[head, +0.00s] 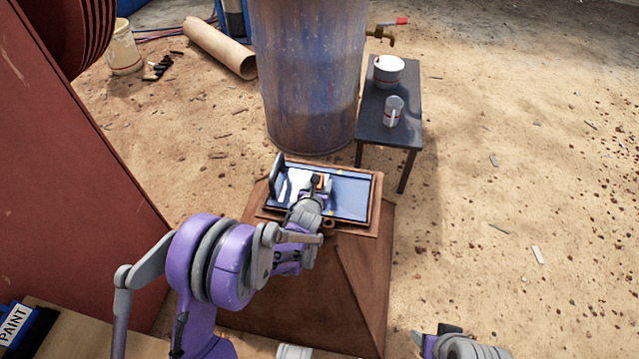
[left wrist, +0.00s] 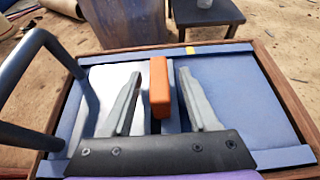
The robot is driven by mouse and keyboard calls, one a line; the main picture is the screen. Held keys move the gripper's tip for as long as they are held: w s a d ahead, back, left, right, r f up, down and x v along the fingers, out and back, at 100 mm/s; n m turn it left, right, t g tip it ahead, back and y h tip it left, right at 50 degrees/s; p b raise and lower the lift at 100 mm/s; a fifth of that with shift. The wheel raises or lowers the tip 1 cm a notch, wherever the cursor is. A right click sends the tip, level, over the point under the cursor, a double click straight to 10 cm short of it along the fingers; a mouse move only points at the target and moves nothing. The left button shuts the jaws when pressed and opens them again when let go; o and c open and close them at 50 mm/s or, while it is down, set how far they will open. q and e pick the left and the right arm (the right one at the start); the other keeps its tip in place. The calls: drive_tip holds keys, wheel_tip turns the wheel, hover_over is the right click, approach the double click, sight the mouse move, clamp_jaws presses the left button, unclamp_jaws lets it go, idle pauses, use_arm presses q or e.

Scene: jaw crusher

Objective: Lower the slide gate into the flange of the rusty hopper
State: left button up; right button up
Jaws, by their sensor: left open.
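The rusty hopper (head: 350,285) stands in front of me, its brown flange (head: 376,205) facing up. The slide gate (head: 350,198), a blue frame with a silver plate and a dark bar handle (head: 277,176), lies flat within the flange rim. It also fills the left wrist view (left wrist: 235,95), where its edges sit inside the brown rim (left wrist: 286,95). My left gripper (head: 318,186) is over the gate's middle. Its fingers are open, one on each side of an upright orange grip (left wrist: 160,88), with gaps visible. My right gripper (head: 445,338) is partly cut off at the bottom edge.
A blue rusty drum (head: 305,80) stands just behind the hopper. A dark small table (head: 400,150) behind right holds a white tub (head: 388,72) and a mug (head: 393,111). A big red machine (head: 70,170) is on the left. The sandy ground at right is open.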

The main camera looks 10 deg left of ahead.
use_arm(q)
drive_tip(key=shift+s, duration=0.1)
drive_tip(key=p+v, duration=0.2)
drive_tip(key=v, duration=0.8)
drive_tip(key=shift+s+r, duration=0.15)
drive_tip(key=shift+s, duration=0.15)
